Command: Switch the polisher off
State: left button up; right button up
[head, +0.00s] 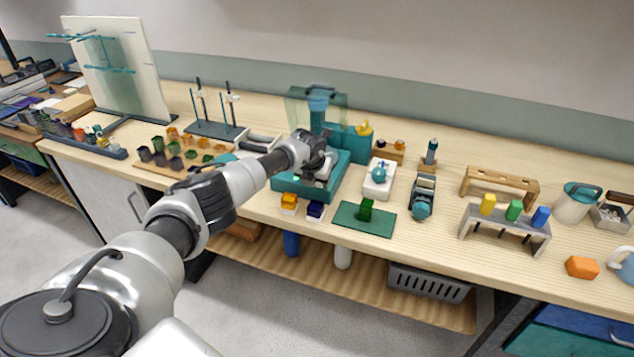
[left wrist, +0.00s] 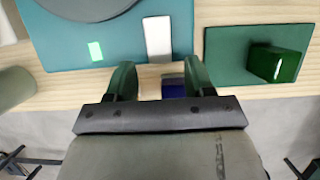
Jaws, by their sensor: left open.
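The polisher (head: 291,187) is a teal machine on the bench in the middle of the head view, with a clear teal guard at its back. In the left wrist view, its teal base (left wrist: 122,42) shows part of a grey disc (left wrist: 90,6), a small light-green rectangle (left wrist: 96,51) and a pale upright bar (left wrist: 158,38). I cannot tell which is the switch. My left gripper (head: 320,170) is over the polisher's base; in the left wrist view its open fingers (left wrist: 160,80) are apart, below the pale bar. My right gripper is not in view.
A dark blue block (head: 315,211) and an orange block (head: 289,203) sit in front of the polisher. A green block (head: 366,209) stands on a green mat (head: 350,222). A white stand (head: 379,185) is to the right. The bench front edge is close.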

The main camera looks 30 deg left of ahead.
pick_arm(q)
jog(key=shift+w+f, duration=0.2)
jog(key=shift+f, duration=0.35)
jog(key=c, duration=0.9)
jog(key=shift+f+b, duration=0.1)
jog(key=shift+b, duration=0.35)
jog(key=g+b, duration=0.1)
jog(key=b, duration=0.5)
jog(key=g+b, duration=0.1)
jog(key=b, duration=0.6)
jog(key=shift+w+a+g+h, duration=0.15)
jog(key=shift+w+g+h, duration=0.15)
jog(key=shift+w+g, duration=0.1)
jog(key=shift+r+b, duration=0.4)
jog(key=shift+b, duration=0.4)
jog(key=shift+r, duration=0.1)
jog(key=o, duration=0.9)
